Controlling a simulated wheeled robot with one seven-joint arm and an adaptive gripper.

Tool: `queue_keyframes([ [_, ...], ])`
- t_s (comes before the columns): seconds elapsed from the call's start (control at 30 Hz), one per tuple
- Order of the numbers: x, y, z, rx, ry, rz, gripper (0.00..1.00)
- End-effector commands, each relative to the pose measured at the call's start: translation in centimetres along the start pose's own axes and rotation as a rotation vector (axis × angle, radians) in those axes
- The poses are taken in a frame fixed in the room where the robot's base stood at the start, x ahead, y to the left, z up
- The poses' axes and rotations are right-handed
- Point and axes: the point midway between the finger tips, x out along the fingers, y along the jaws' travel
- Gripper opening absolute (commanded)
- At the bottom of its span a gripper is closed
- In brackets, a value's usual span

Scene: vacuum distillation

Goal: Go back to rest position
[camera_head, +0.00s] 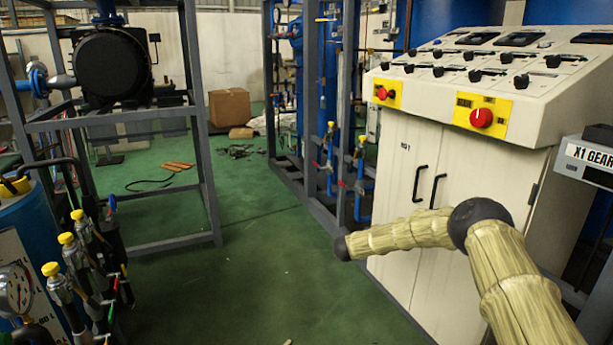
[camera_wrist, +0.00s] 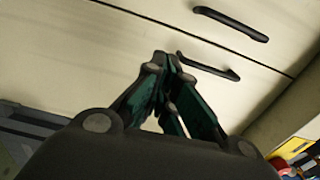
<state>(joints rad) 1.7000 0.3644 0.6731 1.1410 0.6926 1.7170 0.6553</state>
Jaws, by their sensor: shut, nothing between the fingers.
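My gripper (camera_wrist: 168,62) shows in the wrist view, its dark green fingers brought together at the tips with nothing between them. It points at the cream doors of the control cabinet, and one black door handle (camera_wrist: 208,67) shows just beyond the fingertips. I cannot tell whether the fingers touch the cabinet. In the head view my arm, in a pale wrinkled cover, reaches in from the lower right and bends at a black joint. It stretches left across the front of the cabinet (camera_head: 392,160). The fingers cannot be made out in the head view.
The sloped panel (camera_head: 560,85) carries black knobs and red switches (camera_head: 481,117) on yellow plates. Valves with yellow caps (camera_head: 67,239) crowd the lower left. Grey frames stand behind. Green floor (camera_head: 250,260) is open in the middle.

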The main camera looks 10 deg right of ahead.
Motion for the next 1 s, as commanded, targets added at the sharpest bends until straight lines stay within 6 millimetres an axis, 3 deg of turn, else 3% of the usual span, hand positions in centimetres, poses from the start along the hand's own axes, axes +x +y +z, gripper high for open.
queue_keyframes([
  [0.23, -8.4, 7.5, 1.6, -0.268, -0.327, 0.004, 0.0],
  [0.47, -17.7, 16.6, -0.9, -0.595, -0.676, 0.012, 0.0],
  [0.57, -21.3, 20.3, -3.3, -0.734, -0.816, 0.018, 0.0],
  [0.77, -27.8, 26.9, -10.3, -1.008, -1.075, 0.038, 0.0],
  [1.0, -33.6, 32.5, -21.5, -1.317, -1.357, 0.079, 0.0],
])
